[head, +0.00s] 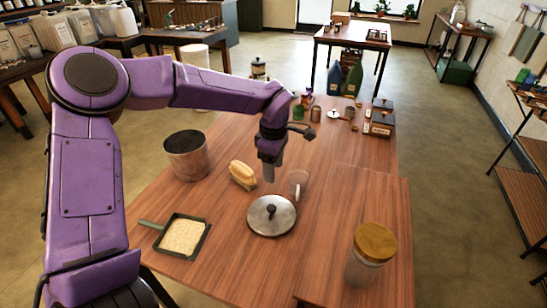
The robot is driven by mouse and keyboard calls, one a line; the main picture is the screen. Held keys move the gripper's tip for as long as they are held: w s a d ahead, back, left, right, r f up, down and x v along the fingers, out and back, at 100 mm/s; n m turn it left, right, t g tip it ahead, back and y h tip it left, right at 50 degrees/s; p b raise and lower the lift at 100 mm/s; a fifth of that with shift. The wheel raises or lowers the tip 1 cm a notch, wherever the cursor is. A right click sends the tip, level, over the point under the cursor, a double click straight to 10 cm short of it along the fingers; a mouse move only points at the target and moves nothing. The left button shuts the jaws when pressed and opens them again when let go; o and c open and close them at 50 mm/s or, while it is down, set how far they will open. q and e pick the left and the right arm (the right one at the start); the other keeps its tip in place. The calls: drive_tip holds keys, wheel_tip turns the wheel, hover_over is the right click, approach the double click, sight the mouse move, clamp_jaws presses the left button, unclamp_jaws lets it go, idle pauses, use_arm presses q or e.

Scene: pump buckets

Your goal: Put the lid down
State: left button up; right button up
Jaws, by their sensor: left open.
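A round steel lid (262,224) with a dark knob lies flat on the wooden table (230,270), near its middle. My left gripper (268,178) points down above the table, behind the lid in the picture and apart from its knob. It is open, and I see nothing held in it. A grey metal bucket (187,162) stands upright at the left of the table, its top uncovered. My right gripper is out of view.
A dustpan of grains (182,236) lies front left. A wooden-lidded jar (366,267) stands front right. Bottles, tins and boxes (380,122) crowd the far end.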

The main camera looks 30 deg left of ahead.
use_arm(q)
drive_tip(key=shift+r, duration=2.35)
